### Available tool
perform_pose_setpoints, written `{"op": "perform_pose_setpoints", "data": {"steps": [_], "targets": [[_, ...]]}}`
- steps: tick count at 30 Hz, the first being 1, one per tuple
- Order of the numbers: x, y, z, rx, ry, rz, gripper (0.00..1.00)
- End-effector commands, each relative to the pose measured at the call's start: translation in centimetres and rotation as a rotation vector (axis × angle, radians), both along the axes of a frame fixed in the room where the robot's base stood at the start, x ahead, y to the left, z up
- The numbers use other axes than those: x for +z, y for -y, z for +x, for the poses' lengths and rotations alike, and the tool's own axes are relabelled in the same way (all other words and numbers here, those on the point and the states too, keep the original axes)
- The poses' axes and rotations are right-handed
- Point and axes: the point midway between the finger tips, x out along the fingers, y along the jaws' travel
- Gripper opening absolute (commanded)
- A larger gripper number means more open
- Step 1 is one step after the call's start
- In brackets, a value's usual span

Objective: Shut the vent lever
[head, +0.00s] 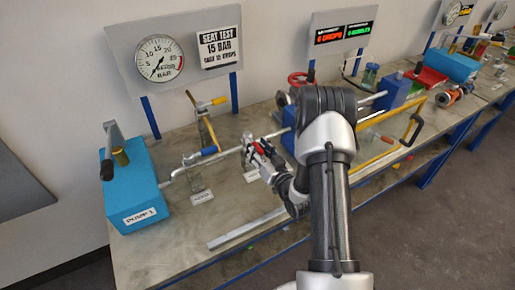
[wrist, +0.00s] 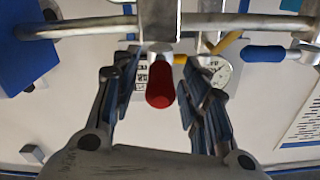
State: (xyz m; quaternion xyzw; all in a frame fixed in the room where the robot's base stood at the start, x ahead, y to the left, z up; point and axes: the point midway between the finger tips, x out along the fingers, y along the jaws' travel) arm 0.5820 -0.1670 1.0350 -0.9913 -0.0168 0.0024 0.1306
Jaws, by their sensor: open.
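A red-handled lever (wrist: 159,86) hangs from a valve on the grey pipe (wrist: 90,27) in the wrist view. My gripper (head: 258,155) is open, with one finger on each side of the red handle and visible gaps. In the head view the gripper hides most of that valve. A blue-handled lever (head: 210,151) lies along the same pipe to the left, and a yellow-handled lever (head: 218,101) stands on a riser behind it. The labels on the bench are too small or covered to read surely, so I cannot tell which lever is marked vent.
A blue pump box (head: 134,192) stands at the left end of the bench (head: 160,255). A pressure gauge (head: 160,58) and a seat test sign (head: 218,46) are on the panel behind. A blue block, a red handwheel (head: 301,78) and a yellow frame (head: 378,158) lie to the right.

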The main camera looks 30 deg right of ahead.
Motion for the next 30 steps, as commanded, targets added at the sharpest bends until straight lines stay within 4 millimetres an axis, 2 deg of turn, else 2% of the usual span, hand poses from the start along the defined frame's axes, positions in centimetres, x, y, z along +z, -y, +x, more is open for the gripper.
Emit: {"op": "perform_pose_setpoints", "data": {"steps": [2,20,30], "targets": [[0.01,0.01,-0.02,0.000,0.000,0.000,0.40],[0.00,0.01,-0.05,0.000,0.000,0.000,0.00],[-0.01,0.00,-0.05,0.000,0.000,0.000,0.00]]}}
